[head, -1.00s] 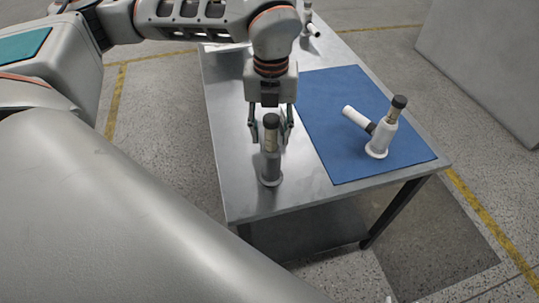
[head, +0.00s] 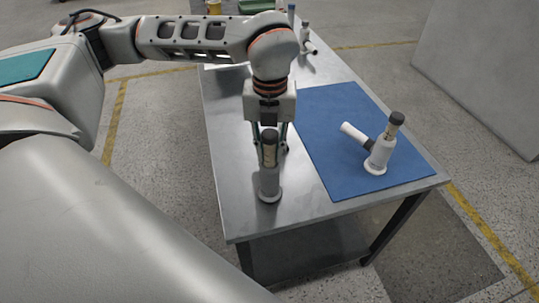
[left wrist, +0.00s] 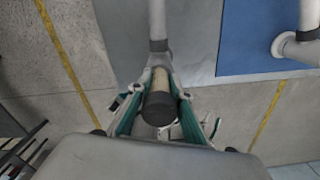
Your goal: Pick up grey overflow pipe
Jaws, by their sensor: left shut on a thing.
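The grey overflow pipe (head: 269,182) stands upright near the front left of the metal table, with a round base flange, a tan upper section and a black cap. My left gripper (head: 270,150) reaches down from behind and is shut on its upper part. The base appears to rest on the table. In the left wrist view the black cap (left wrist: 160,107) sits between the fingers of my left gripper (left wrist: 160,95), and the grey side branch or body runs up out of the picture. My right gripper is not in view.
A white overflow pipe (head: 379,155) with a side branch stands on the blue mat (head: 340,115) to the right. More fittings (head: 305,40) stand at the table's far end. The metal table top (head: 228,120) is clear left of the grey pipe.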

